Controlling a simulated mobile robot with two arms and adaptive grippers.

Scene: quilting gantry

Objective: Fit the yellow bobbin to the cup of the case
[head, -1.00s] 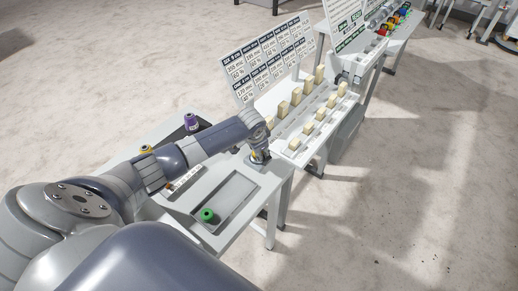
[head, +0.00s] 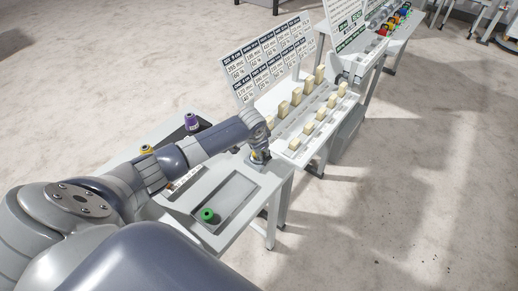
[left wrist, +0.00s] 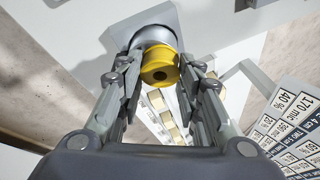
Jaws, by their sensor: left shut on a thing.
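The yellow bobbin (left wrist: 161,66) is held between the two fingers of my left gripper (left wrist: 158,80) in the left wrist view. In the head view my left gripper (head: 260,158) is low at the right end of the near table, and the cup is mostly hidden there. My right gripper is in neither view.
A green spool (head: 208,215) stands in a shallow grey tray (head: 238,187). A purple spool (head: 191,121) and another yellow spool (head: 147,149) stand behind my left arm. A label board (head: 270,58) and rows of cream blocks (head: 308,88) lie beyond the gripper.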

